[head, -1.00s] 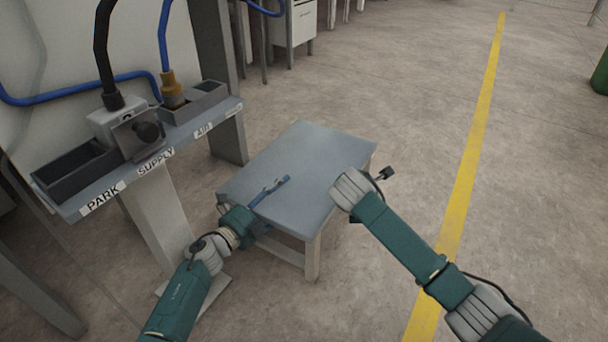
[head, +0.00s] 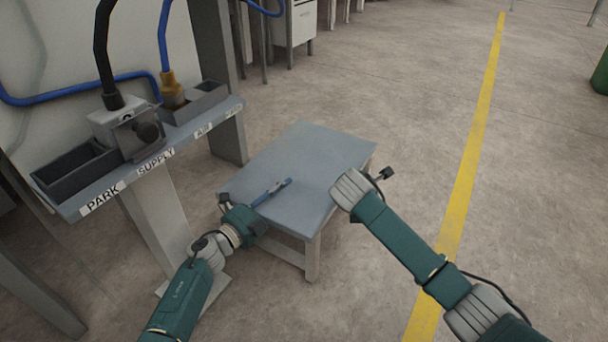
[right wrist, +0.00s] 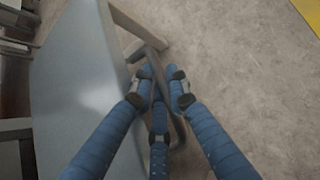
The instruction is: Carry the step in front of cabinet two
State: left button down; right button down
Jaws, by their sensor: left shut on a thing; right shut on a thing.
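The step (head: 312,165) is a low bench with a flat blue-grey top and pale legs, standing upright on the floor in the head view. My left gripper (head: 272,191) is shut on its near left edge, with blue fingers lying over the top. My right arm reaches the step's right side, where its wrist hides the gripper in the head view. In the right wrist view my right gripper (right wrist: 160,78) is shut on a grey bar at the edge of the step (right wrist: 85,85). No cabinet number can be read.
A supply stand (head: 150,155) labelled PARK, SUPPLY and AIR stands close left of the step, with hoses above. A pale cabinet (head: 300,22) is at the back. A yellow floor line (head: 470,165) runs right of the step, with clear floor around it. A green container (head: 602,75) is far right.

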pick_arm(q)
jog(key=shift+r, duration=0.35)
pick_arm(e)
jog(key=shift+w+r, duration=0.1)
jog(key=shift+r, duration=0.3)
